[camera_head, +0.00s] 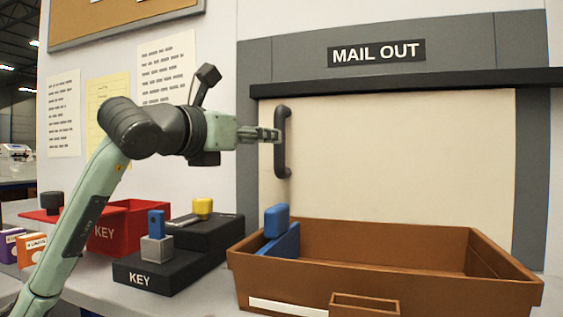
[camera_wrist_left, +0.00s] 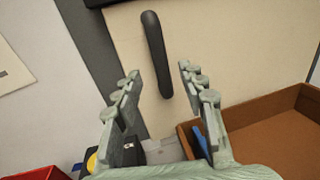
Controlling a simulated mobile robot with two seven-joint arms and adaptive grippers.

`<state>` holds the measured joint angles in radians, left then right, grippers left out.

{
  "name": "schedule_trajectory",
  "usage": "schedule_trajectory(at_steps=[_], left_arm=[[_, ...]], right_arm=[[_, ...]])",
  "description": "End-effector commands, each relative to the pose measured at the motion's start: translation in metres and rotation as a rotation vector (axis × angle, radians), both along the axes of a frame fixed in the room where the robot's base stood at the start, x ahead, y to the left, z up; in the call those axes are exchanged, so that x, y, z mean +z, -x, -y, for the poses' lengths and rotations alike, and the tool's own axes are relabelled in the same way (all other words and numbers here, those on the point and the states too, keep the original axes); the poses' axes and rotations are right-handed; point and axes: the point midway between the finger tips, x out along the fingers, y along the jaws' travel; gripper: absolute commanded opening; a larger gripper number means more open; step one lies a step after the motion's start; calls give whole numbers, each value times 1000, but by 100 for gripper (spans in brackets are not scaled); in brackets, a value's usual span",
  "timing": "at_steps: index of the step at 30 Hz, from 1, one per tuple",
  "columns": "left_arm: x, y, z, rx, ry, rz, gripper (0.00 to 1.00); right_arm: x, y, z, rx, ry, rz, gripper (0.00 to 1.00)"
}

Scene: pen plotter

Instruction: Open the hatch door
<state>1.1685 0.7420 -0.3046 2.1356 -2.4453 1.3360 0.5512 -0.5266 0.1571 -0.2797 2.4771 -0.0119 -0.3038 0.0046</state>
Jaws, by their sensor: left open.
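The hatch door (camera_head: 400,165) is a cream panel under a black rail and the "MAIL OUT" sign, and it covers the opening. Its dark vertical handle (camera_head: 281,142) is on the door's left side. My left gripper (camera_head: 276,135) is open and level with the handle in the head view. In the left wrist view the handle (camera_wrist_left: 157,55) stands beyond and between the two spread fingers (camera_wrist_left: 158,85), with no visible grip on it. Whether a finger touches it I cannot tell. My right gripper is not in view.
A brown tray (camera_head: 400,285) with a blue object (camera_head: 280,232) stands below the door. Left of it are a black KEY box (camera_head: 165,275) and a red KEY box (camera_head: 130,225). Papers (camera_head: 165,68) hang on the wall behind my left arm.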

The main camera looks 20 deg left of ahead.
Motion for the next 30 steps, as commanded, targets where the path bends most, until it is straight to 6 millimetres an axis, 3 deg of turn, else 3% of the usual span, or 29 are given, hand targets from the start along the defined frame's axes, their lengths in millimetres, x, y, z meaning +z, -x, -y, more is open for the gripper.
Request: schedule_trajectory(at_steps=[3,5,18,30], left_arm=[[-7,-2,1,0,1,0,41],[-7,-7,1,-1,2,0,41],[-6,-68,16,0,1,-1,41],[-6,-76,18,0,0,0,40]], right_arm=[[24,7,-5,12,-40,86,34],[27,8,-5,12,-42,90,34],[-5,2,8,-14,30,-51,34],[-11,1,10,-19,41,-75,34]])
